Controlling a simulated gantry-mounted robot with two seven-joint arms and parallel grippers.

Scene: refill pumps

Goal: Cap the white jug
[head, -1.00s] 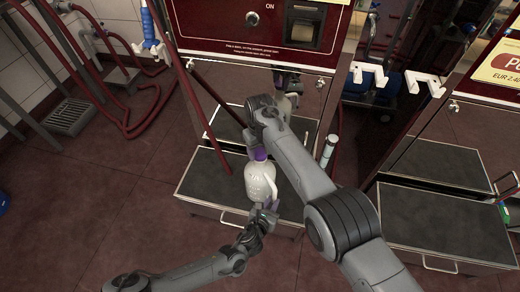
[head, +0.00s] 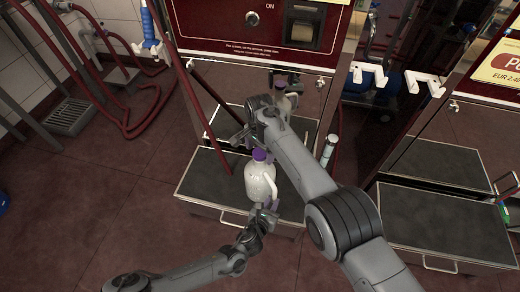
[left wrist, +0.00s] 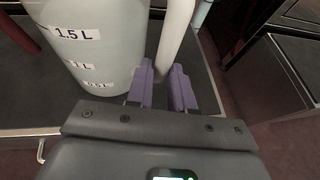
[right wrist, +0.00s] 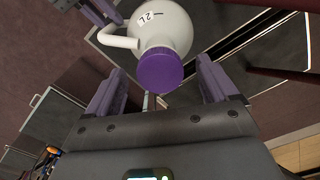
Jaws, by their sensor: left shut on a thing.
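The white jug (head: 260,183) stands upright on the dark platform of the left machine, with a purple cap (head: 260,155) on its mouth. In the right wrist view the cap (right wrist: 160,70) covers the jug's neck; whether it is fully tightened cannot be told. My left gripper (head: 270,207) is shut on the jug's handle, and the left wrist view shows the handle (left wrist: 175,35) at its purple fingers (left wrist: 163,88). My right gripper (head: 243,137) is open and empty just above the cap, with its fingers (right wrist: 160,90) spread wide.
The platform (head: 205,178) has a drawer-like front with a handle. A red machine panel (head: 260,30) rises behind it. A thin red pole (head: 208,110) slants down to the platform beside the jug. A second dark platform (head: 430,220) lies to the right.

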